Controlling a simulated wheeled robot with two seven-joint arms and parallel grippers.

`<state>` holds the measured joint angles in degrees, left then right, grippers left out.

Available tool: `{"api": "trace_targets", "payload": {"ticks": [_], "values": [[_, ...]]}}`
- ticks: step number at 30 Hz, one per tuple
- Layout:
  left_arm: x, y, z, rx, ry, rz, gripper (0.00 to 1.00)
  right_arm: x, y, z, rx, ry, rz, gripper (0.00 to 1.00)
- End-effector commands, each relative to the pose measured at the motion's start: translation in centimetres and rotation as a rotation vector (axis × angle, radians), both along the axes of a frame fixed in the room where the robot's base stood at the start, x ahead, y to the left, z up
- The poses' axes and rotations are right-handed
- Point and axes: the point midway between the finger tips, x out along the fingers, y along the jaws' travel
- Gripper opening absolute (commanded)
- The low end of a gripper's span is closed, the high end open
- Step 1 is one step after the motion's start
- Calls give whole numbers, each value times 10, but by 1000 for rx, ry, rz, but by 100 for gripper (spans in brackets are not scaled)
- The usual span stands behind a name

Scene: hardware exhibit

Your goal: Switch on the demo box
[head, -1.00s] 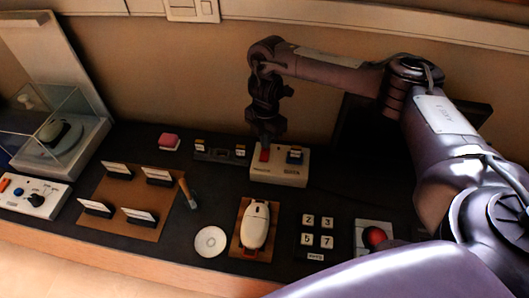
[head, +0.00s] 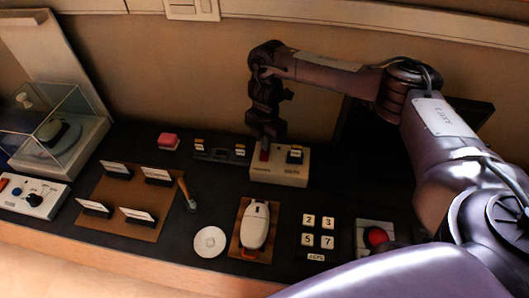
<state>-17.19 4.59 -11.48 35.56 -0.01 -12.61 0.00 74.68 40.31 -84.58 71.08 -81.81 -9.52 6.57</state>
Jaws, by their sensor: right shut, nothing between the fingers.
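The demo box, a cream box (head: 279,175) with small print on its front, stands on the dark counter below my right arm. My right gripper (head: 266,138) points down at the red switch, shut and empty. It is at or just above the switch; I cannot tell whether they touch. The gripper partly hides the back of the red switch. My left gripper is not in view.
A computer mouse (head: 255,226) on a brown mat, a number keypad (head: 318,238) and a red button box (head: 375,237) stand in front. A white disc (head: 210,242), card holders on a brown board (head: 145,231), and a pink block (head: 168,141) lie left.

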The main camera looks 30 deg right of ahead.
Motion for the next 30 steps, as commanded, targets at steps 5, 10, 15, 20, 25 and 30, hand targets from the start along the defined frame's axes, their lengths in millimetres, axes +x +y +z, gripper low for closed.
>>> {"api": "trace_targets", "payload": {"ticks": [5,10,15,20,25,30], "values": [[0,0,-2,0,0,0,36,0,0,-4,1,1,0,0],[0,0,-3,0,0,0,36,-1,0,-7,0,2,1,0],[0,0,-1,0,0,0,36,-1,1,-5,1,4,1,0],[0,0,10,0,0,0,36,-1,1,7,1,3,1,0],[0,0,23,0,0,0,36,-1,0,22,1,3,1,0],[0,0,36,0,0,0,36,-1,0,36,0,2,0,0]]}}
